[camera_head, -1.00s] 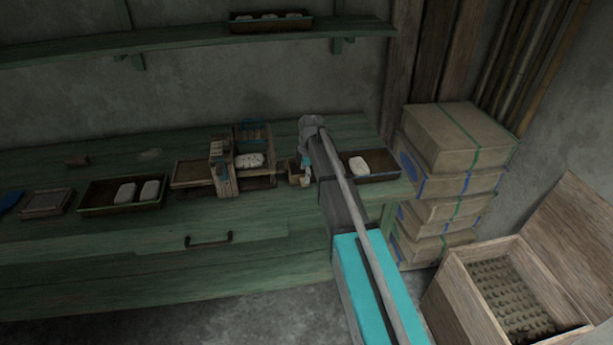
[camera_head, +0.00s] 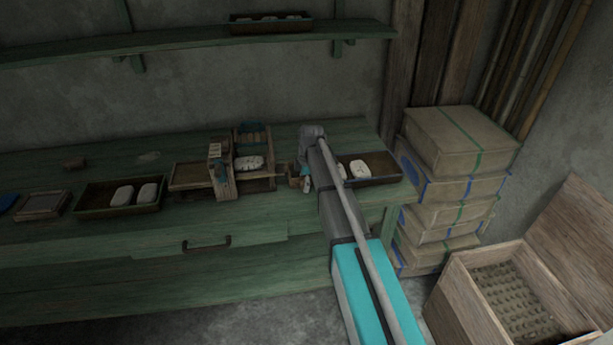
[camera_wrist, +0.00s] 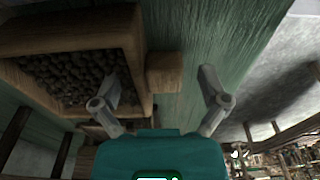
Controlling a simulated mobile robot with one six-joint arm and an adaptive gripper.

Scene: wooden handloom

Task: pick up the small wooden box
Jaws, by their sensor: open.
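The small wooden box (camera_wrist: 140,50) is open-topped and full of dark round lumps. It fills the upper left of the wrist view. A pale wooden block (camera_wrist: 165,73) sticks out from its right side and lies between my two fingers. In the head view the box (camera_head: 293,172) is small, on the green bench just left of my arm and partly hidden. My gripper (camera_wrist: 160,98) is open, with one finger on each side of the block and a gap visible to the right finger. In the head view my gripper (camera_head: 304,182) is down beside the box.
A wooden frame device (camera_head: 222,170) stands left of the box on the green bench (camera_head: 100,245). A dark tray (camera_head: 385,181) with white pieces lies right of my arm. Stacked cartons (camera_head: 450,155) and an open crate (camera_head: 465,300) stand at the right.

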